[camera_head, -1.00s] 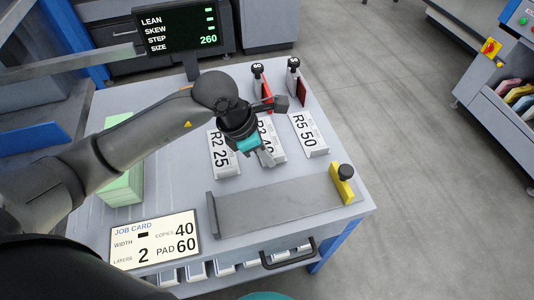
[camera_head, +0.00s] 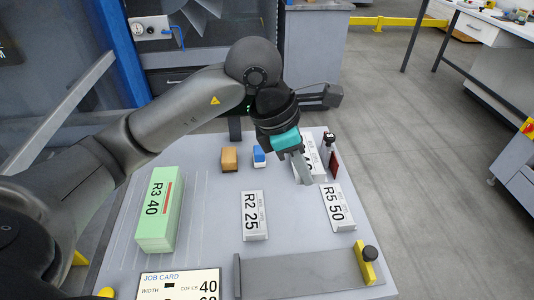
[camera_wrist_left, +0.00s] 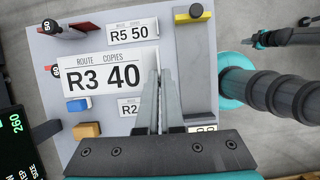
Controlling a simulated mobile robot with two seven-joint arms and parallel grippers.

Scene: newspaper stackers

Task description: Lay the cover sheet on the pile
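My left gripper (camera_head: 303,168) is shut on a white cover sheet (camera_head: 311,150), holding it by its near edge above the table. In the left wrist view this sheet (camera_wrist_left: 108,73) reads "R3 40" and looks large and near, with the closed fingers (camera_wrist_left: 158,100) at its right edge. The light green pile (camera_head: 160,215) stands at the left of the table, with "R3 40" and a red line on top. The gripper is well to the right of the pile. A dark part with a teal band (camera_wrist_left: 280,38), apparently my right gripper, shows at the wrist view's upper right; its fingers are unclear.
Sheets R2 25 (camera_head: 255,217) and R5 50 (camera_head: 337,208) lie on the table. An orange block (camera_head: 229,158) and a blue-and-white block (camera_head: 259,155) stand behind. A grey bar with a yellow stop (camera_head: 364,265) and the job card (camera_head: 178,284) are in front.

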